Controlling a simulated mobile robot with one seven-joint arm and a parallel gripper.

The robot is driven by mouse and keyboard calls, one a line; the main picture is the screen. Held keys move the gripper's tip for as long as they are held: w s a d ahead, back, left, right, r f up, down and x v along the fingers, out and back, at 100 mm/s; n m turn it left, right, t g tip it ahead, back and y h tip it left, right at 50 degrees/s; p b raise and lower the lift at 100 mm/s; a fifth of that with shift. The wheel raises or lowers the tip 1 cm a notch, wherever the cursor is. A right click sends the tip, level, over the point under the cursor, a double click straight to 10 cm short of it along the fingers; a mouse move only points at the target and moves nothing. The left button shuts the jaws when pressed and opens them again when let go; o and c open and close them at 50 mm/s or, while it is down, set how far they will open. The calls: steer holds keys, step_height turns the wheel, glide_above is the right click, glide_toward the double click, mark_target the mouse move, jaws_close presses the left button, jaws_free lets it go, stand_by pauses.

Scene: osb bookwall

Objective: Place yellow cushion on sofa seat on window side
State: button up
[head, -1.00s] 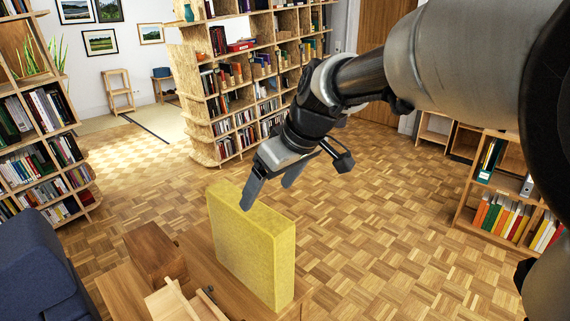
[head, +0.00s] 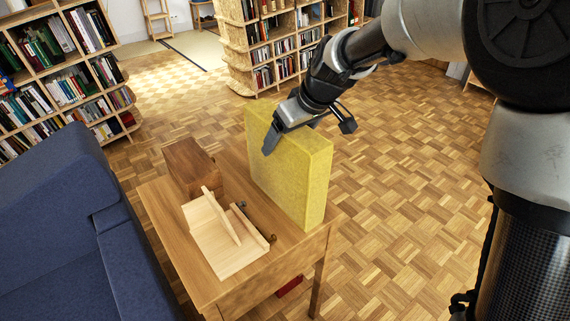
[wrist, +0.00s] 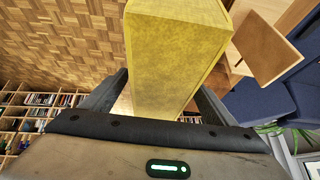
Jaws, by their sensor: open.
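The yellow cushion (head: 285,165) stands upright on its edge on a wooden side table (head: 180,225). In the wrist view the cushion (wrist: 178,60) rises between my two open fingers (wrist: 160,100). The blue sofa (head: 60,225) is at the left of the head view, beside the table, and only partly in view.
A brown wooden box (head: 190,167) and a light wooden stand (head: 225,240) are on the table, left of the cushion. Bookshelves (head: 60,75) stand behind the sofa and at the back (head: 280,45). The parquet floor (head: 400,190) right of the table is clear.

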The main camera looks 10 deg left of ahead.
steer(key=x, duration=0.3)
steer(key=shift+w+a+f, duration=0.1)
steer(key=shift+f, duration=0.15)
steer(key=shift+f+b, duration=0.25)
steer(key=shift+b, duration=0.3)
steer(key=c, duration=1.9)
